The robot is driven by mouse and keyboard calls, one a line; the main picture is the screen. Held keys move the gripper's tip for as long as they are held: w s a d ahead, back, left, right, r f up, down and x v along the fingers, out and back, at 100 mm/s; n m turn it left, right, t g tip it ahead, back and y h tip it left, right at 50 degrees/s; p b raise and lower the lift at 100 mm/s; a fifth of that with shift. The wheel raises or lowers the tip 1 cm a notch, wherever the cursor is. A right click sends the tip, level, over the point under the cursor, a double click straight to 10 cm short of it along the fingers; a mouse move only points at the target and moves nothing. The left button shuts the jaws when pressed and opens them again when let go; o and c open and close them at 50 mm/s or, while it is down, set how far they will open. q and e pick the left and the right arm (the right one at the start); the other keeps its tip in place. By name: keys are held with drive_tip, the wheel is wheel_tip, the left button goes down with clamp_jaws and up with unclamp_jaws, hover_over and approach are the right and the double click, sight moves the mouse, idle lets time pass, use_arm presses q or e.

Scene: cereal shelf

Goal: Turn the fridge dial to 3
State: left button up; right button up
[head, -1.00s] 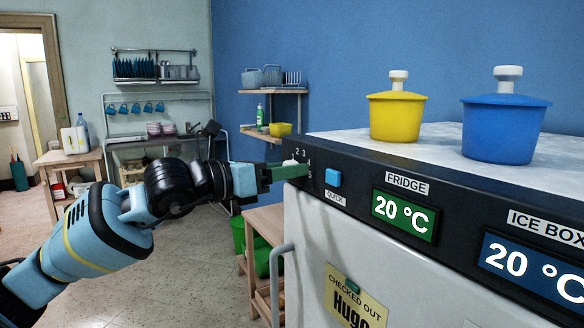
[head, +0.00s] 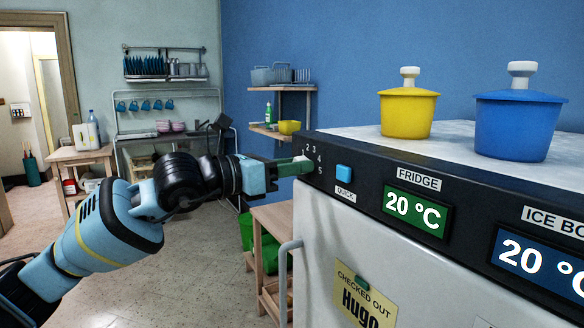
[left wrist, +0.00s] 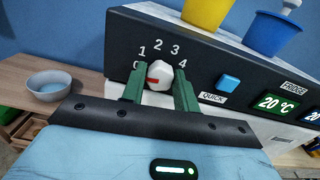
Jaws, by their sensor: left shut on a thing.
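The fridge dial (left wrist: 159,74) is a white knob with a red mark on the dark control panel (left wrist: 208,60). Numbers are printed around it. The red mark shows on the dial's left part, toward the 0 side; the exact setting is hard to read. My left gripper (head: 301,167) reaches the panel's left end from the left. In the left wrist view its green fingers (left wrist: 159,86) are shut on the dial, one on each side. In the head view the fingers hide most of the dial. The fridge display (head: 415,214) reads 20 °C. My right gripper is not in view.
A blue QUICK button (head: 344,173) sits just right of the dial. An ICE BOX display (head: 540,265) is farther right. A yellow pot (head: 408,115) and a blue pot (head: 518,125) stand on the fridge top. A wooden table (head: 272,222) stands left of the fridge.

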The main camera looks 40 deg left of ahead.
use_arm(q)
drive_tip(key=m+b, duration=0.2)
drive_tip(key=m, duration=2)
drive_tip(key=shift+m, duration=0.3)
idle(0.4)
drive_tip(key=o, duration=1)
drive_tip(key=shift+f, duration=0.1)
drive_tip(key=shift+d, duration=0.1)
